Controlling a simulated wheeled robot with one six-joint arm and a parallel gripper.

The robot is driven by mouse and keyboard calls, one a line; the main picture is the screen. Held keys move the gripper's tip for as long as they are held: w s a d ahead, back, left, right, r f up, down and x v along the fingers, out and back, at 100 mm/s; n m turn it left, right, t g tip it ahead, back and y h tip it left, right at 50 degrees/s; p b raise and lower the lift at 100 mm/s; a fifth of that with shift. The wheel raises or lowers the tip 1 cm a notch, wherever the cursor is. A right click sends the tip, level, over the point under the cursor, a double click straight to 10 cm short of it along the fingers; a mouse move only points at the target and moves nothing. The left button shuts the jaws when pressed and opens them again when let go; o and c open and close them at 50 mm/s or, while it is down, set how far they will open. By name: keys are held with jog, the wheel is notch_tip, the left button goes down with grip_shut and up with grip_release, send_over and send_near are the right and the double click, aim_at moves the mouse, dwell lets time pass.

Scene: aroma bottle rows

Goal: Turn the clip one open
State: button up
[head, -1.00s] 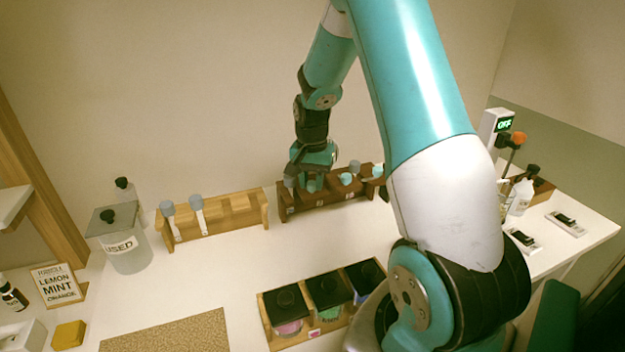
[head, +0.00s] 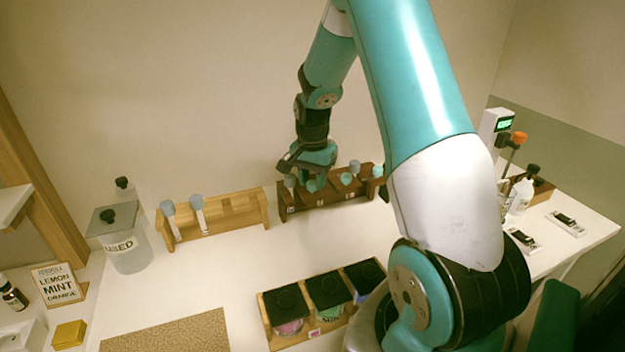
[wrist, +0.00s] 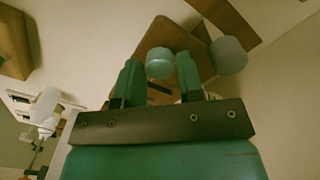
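The dark brown rack (head: 338,200) stands against the back wall and holds tubes with teal and grey caps. My gripper (head: 311,180) is over its left part, pointing down. In the wrist view, my gripper's two green fingers (wrist: 160,70) lie against both sides of a teal cap (wrist: 160,63), with no clear gap, so they look shut on it. A grey cap (wrist: 229,56) is just right of the fingers. In the head view, another teal cap (head: 346,179) and a grey cap (head: 355,166) stand further right. I cannot tell which thing is the clip one.
A light wooden rack (head: 232,218) with two grey-capped tubes is to the left. A USED jar (head: 128,255) stands beyond it. A jar holder (head: 290,339) is in front. Two white plates with black parts (head: 523,242) lie on the right. The middle table is clear.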

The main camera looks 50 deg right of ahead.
aim_at(313, 182)
jog(key=shift+o, duration=1.3)
notch_tip(313, 182, up, 18)
jog(key=b, duration=0.2)
jog(key=shift+f, duration=0.25)
jog(key=shift+s, duration=0.1)
